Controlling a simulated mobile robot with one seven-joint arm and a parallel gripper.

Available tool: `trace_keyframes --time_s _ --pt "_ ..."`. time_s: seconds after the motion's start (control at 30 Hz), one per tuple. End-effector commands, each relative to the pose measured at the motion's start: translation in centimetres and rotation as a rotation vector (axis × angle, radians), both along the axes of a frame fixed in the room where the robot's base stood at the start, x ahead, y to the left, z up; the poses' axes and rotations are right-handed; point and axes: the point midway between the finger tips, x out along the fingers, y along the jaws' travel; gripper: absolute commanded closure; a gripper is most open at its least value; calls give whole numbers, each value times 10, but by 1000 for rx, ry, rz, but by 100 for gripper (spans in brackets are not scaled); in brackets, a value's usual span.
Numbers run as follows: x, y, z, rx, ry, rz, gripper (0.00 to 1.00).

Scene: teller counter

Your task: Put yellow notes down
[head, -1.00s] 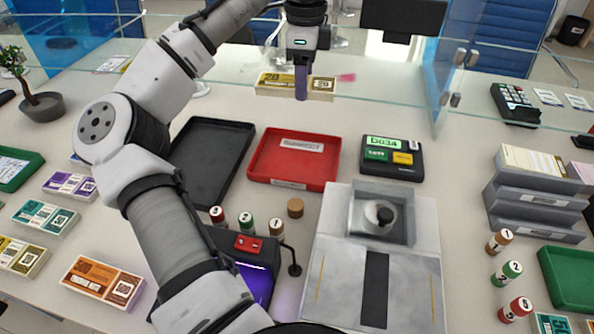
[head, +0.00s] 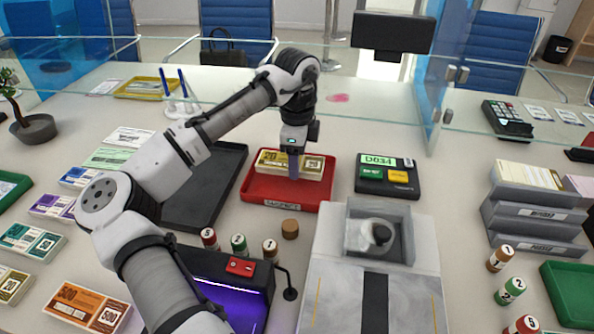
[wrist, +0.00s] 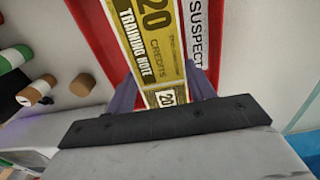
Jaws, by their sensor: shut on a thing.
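The yellow notes (head: 269,161), a bundle marked 20, are at the red tray (head: 275,197) in the head view. My gripper (head: 293,172) is shut on the bundle from above. In the wrist view the yellow notes (wrist: 158,45) pass between my two fingers (wrist: 163,97), and the tray's red floor and a label reading SUSPECT show beside them. The bundle is over the tray and within its rim. I cannot tell whether its underside touches the tray floor.
A black tray (head: 205,205) lies left of the red one. Several small rolls, one a green roll (head: 239,244), and a grey metal counter unit (head: 335,265) stand in front. The glass screen is behind.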

Motion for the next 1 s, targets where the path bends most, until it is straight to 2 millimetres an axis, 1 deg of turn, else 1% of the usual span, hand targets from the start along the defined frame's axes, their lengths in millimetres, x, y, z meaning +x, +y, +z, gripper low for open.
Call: trace_keyframes --time_s 0.2,0.27,0.63,0.67,0.7,0.8,1.0 --pt "-1 0 -30 1 2 0 74" --pt "-1 0 -37 -1 1 0 74" --pt "0 0 -43 -2 1 0 74" --pt "0 0 -43 -1 0 0 44" --pt "0 0 -42 -1 0 0 38" --pt "0 0 -42 -1 0 0 25" --pt "0 0 -42 0 0 0 24"
